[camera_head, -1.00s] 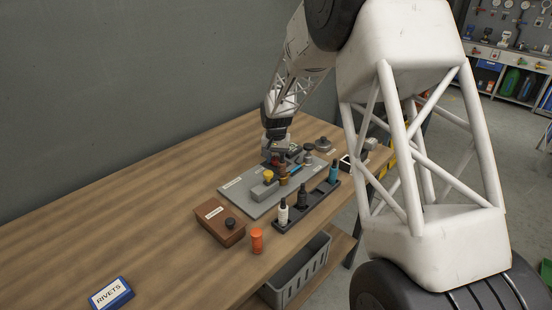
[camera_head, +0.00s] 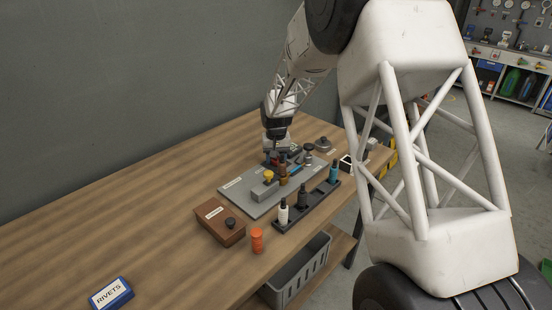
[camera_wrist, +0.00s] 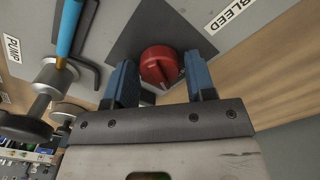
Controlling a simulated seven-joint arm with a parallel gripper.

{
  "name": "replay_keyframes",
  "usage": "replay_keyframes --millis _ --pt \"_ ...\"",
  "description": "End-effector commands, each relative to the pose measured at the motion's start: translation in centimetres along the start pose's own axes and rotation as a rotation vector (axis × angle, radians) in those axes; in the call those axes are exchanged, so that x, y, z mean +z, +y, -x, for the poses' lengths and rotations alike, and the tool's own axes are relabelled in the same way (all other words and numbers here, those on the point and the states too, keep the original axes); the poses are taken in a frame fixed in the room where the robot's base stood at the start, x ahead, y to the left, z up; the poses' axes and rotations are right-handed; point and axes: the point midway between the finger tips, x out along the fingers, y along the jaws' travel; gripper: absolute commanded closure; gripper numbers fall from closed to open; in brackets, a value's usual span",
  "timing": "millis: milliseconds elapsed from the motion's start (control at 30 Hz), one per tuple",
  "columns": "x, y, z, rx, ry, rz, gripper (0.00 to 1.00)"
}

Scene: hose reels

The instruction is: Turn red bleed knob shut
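The red bleed knob (camera_wrist: 159,67) shows in the wrist view on a dark square patch of the grey plate, near a label reading BLEED (camera_wrist: 232,12). A pale line runs across its face. My gripper (camera_wrist: 158,62) is over the knob, with one blue finger on its left and one on its right. Narrow gaps seem to show between fingers and knob, so it looks open around it; firm contact is not visible. In the head view my gripper (camera_head: 276,151) is at the far end of the grey plate (camera_head: 238,188), and it largely hides the knob.
A blue-handled pump part (camera_wrist: 68,32) and a metal fitting (camera_wrist: 52,78) stand left of the gripper in the wrist view. In the head view a yellow knob (camera_head: 268,175), a bottle rack (camera_head: 312,203), a brown box (camera_head: 219,222) and an orange piece (camera_head: 257,240) are nearer.

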Motion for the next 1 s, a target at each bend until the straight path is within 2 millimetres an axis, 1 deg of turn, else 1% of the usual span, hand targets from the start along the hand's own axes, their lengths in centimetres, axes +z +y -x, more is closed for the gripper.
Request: replay_keyframes --millis 33,67,100,367,533,667,1000 --pt "0.0 0.0 0.0 0.000 0.000 0.000 0.42" --pt "0.0 0.0 0.0 0.000 0.000 0.000 0.37" --pt "0.0 0.0 0.0 0.000 -0.001 0.000 0.35" --pt "0.0 0.0 0.0 0.000 -0.001 0.000 0.35" --pt "0.0 0.0 0.6 0.000 0.000 0.000 0.35" --pt "0.0 0.0 1.7 0.000 0.001 0.000 0.35" --pt "0.0 0.0 5.9 0.000 0.001 0.000 0.35"
